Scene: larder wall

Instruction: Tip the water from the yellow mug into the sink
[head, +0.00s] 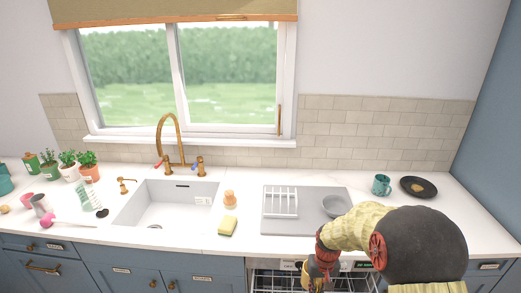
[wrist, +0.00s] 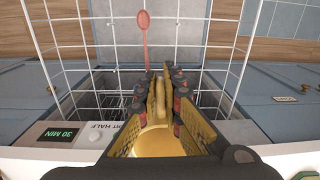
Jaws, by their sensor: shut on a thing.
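My gripper (wrist: 160,95) is in front of the counter, low over the open dishwasher, right of the sink. The wrist view shows it shut on a yellow thing that looks like the yellow mug (wrist: 158,142). A round yellow face shows between the fingers; I cannot tell whether water is in it. In the head view my gripper (head: 322,268) shows beyond my arm, and the mug cannot be made out clearly there. The white sink (head: 163,208) is set in the counter to the left, with a brass tap (head: 172,135) behind it.
A dishwasher rack (head: 275,278) is below the counter; a pink spoon (wrist: 143,40) shows in the wrist view. A grey bowl (head: 336,205), teal mug (head: 381,185) and pan (head: 418,187) are right.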

